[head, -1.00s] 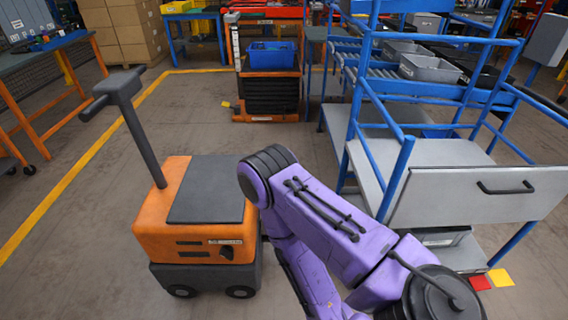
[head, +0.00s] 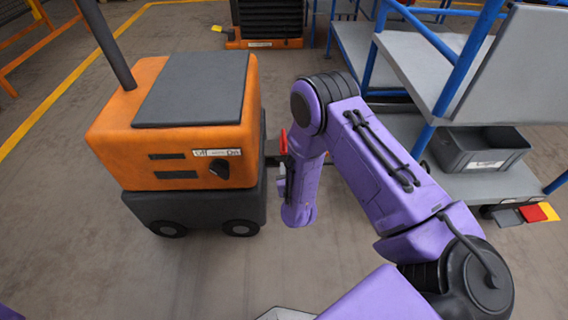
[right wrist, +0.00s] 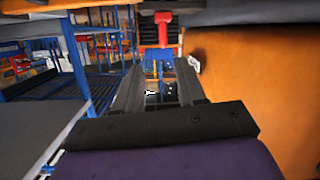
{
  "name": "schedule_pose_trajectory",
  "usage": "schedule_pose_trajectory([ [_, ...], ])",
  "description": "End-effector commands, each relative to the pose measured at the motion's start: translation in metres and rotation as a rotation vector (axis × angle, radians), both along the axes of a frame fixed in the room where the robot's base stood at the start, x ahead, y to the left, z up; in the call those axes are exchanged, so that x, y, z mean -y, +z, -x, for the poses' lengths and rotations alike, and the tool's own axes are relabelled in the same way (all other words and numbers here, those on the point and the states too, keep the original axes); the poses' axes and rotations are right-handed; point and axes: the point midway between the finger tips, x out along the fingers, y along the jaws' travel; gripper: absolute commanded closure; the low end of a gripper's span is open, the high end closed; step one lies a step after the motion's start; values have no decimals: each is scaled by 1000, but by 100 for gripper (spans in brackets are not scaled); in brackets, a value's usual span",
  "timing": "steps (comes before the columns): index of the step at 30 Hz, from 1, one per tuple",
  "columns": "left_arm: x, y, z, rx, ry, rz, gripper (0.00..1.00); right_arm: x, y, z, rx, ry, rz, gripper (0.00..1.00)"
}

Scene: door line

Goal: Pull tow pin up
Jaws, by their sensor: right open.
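The tow pin's red handle (head: 283,143) stands upright at the hitch between the orange tugger (head: 180,130) and the cart side, just left of my right arm. In the right wrist view the red T-shaped handle (right wrist: 163,18) is at the top centre, beyond the fingertips. My right gripper (right wrist: 158,65) is open, its two dark fingers apart with nothing between them, pointing toward the handle and not touching it. In the head view my purple forearm hides this gripper. The pin's lower part is hidden or too small to tell. My left gripper is not in view.
The blue-framed cart (head: 440,105) with grey shelves stands at the right, holding a grey bin (head: 480,150) on its lower shelf. In the right wrist view the tugger's orange side (right wrist: 255,85) is close on the right. Open floor (head: 190,275) lies in front of the tugger.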

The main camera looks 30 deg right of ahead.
Motion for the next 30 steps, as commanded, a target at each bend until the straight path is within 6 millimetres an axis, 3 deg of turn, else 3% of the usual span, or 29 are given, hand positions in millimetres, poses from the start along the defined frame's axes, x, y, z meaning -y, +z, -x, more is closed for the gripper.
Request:
schedule_pose_trajectory([
  [1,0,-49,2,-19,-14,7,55,5,-33,-18,57,-8,39,60],
  [3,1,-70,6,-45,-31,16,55,10,-34,-36,115,-23,91,60],
  [6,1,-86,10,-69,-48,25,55,16,-31,-52,173,-42,142,60],
  [13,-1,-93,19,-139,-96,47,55,27,-24,-72,206,-56,170,60],
  [19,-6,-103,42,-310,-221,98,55,52,-27,-111,204,-57,169,60],
  [24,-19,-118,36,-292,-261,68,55,67,-25,-137,201,-53,170,60],
  [30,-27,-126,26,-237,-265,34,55,74,-22,-149,199,-51,169,60],
])
